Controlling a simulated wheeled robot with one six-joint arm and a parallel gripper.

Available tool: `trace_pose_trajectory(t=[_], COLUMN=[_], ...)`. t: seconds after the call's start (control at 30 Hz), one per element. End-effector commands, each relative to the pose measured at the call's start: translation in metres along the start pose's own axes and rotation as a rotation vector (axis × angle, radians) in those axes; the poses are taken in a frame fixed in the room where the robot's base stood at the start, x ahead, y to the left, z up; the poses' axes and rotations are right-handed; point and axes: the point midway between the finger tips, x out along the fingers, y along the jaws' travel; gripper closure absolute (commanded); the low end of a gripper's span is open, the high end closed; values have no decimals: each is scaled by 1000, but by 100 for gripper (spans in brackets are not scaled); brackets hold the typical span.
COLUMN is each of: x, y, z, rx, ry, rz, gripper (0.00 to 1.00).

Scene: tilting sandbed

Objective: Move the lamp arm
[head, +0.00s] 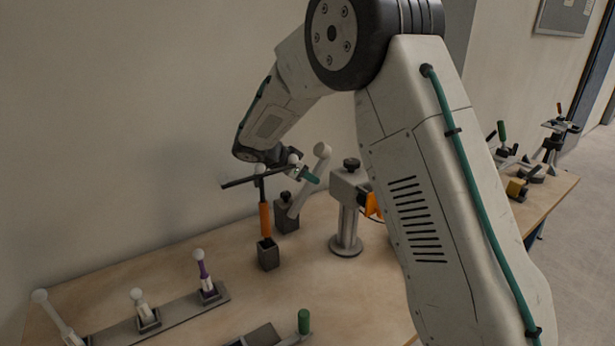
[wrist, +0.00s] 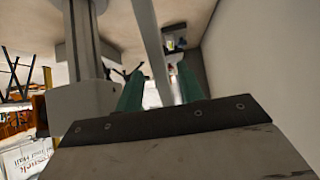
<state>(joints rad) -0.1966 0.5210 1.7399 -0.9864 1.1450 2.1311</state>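A pale bar (head: 313,166), which I take to be the lamp arm, leans up to the right from a dark block base and ends in a round white knob. My gripper (head: 305,174) is at its upper part, with a teal finger in front of the bar. In the wrist view my gripper (wrist: 160,82) has its two teal fingers apart. A pale bar (wrist: 150,40) runs down from the top edge into the gap between them. I cannot tell whether it is between the fingertips or beyond them, or whether they touch it.
A metal post (head: 346,222) with a clamp head stands close to the right; its column (wrist: 82,35) fills the wrist view's left. An orange-handled stick (head: 266,220) stands left of the bar. Several white-knobbed levers sit on a rail (head: 180,312) at front left. The wall is close behind.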

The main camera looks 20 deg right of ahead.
Motion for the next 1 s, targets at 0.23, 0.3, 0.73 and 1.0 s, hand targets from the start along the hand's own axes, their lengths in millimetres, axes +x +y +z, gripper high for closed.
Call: trace_pose_trajectory(t=[0.23, 0.3, 0.73, 1.0], x=[-44, -54, -72, -84], y=[-1, -1, 0, 7], z=[0, 1, 1, -19], rx=[1, 0, -1, -29], ry=[0, 0, -1, -66], rz=[-4, -5, -2, 3], gripper=[62, 62, 62, 100])
